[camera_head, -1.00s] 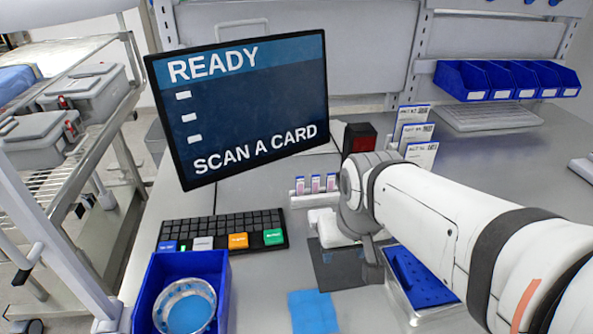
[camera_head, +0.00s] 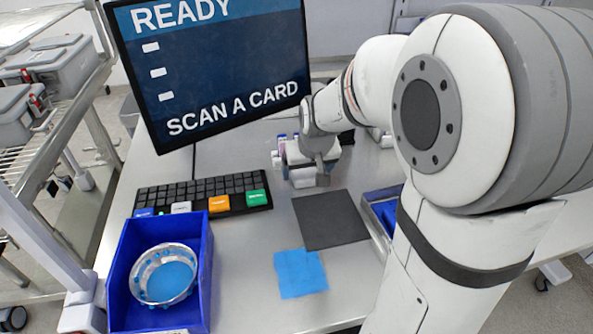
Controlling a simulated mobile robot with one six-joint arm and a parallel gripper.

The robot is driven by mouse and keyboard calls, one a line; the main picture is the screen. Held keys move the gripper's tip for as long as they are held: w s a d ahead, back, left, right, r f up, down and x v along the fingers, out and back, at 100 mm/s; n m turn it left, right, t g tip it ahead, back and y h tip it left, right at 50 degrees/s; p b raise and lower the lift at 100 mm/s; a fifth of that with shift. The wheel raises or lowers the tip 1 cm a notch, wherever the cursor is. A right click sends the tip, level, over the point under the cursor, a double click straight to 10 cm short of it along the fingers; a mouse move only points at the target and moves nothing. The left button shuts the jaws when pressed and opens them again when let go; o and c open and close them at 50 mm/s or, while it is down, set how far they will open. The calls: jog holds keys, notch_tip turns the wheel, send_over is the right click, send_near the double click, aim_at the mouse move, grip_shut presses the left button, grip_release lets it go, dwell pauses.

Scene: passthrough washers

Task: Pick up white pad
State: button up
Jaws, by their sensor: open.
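My gripper (camera_head: 304,172) is a small white and grey shape at the end of my arm. It is in front of the small rack of vials, above the table behind the dark grey mat (camera_head: 331,220). Its jaws are open, but the fingers are too small and partly hidden to make out singly. I cannot pick out a separate white pad with certainty; white parts around the gripper blend together. A light blue square sheet (camera_head: 300,273) lies flat in front of the mat.
A blue bin (camera_head: 123,280) holding a round metal bowl (camera_head: 164,275) stands at the front left. A black keyboard (camera_head: 205,194) with coloured keys lies behind it. A monitor (camera_head: 210,70) stands at the back. A blue-lined tray (camera_head: 383,212) is partly hidden by my arm.

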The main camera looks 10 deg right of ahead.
jog(key=shift+x, duration=1.05)
jog(key=c, duration=1.1)
